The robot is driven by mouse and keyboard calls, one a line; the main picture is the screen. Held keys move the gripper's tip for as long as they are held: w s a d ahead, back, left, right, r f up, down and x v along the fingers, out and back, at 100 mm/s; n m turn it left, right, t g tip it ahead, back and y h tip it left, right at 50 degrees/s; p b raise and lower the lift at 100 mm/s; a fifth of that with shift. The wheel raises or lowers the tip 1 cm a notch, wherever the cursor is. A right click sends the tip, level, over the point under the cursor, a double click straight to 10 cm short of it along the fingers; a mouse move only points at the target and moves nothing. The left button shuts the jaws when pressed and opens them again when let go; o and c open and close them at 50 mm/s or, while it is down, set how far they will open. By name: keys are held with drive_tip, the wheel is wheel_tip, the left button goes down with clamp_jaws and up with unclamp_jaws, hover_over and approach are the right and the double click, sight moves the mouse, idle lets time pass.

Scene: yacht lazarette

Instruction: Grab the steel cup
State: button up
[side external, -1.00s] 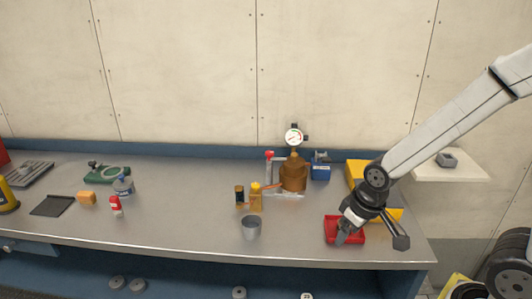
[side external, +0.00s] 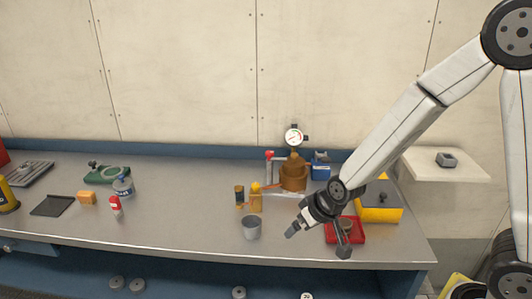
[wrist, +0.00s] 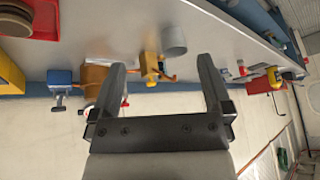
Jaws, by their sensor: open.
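The steel cup (side external: 251,228) is a small grey tapered cup, standing upright near the front edge of the bench in the side view. It also shows in the wrist view (wrist: 173,38), beyond and between the fingers near the top. My gripper (side external: 317,243) is open and empty. In the side view it hangs to the right of the cup, apart from it, with one finger pointing toward the cup and the other in front of the red tray. Both fingers show in the wrist view (wrist: 160,68) with nothing between them.
The red tray (side external: 330,237), holding a round item, is at the right, with a yellow box (side external: 380,214) behind it. A copper-coloured pot with a gauge (side external: 294,175) and small yellow fittings (side external: 256,203) stand behind the cup.

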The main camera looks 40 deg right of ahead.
sight(254, 233)
drive_tip(key=w+a+f+m+t+h, duration=0.1)
drive_tip(key=w+f+t, duration=0.1)
drive_tip(key=w, duration=0.1)
drive_tip(key=w+a+f+m+t+h, duration=0.1)
drive_tip(key=w+a+f+t, duration=0.1)
drive_tip(key=w+f, duration=0.1)
drive_tip(key=w+a+f+t+h, duration=0.1)
drive_tip(key=w+f+t+h, duration=0.1)
drive_tip(key=w+f, duration=0.1)
drive_tip(key=shift+w+a+f+m, duration=0.1)
drive_tip(key=shift+w+a+m, duration=0.1)
drive_tip(key=shift+w, duration=0.25)
drive_tip(key=shift+w+a+f+m, duration=0.1)
drive_tip(key=shift+w+m, duration=0.1)
drive_tip(key=shift+w, duration=0.25)
drive_tip(key=shift+f+m+t+h, duration=0.3)
drive_tip(key=shift+f+t+h, duration=0.3)
drive_tip(key=shift+f+h, duration=0.3)
drive_tip(key=shift+x, duration=1.35)
drive_tip(key=shift+x, duration=2.5)
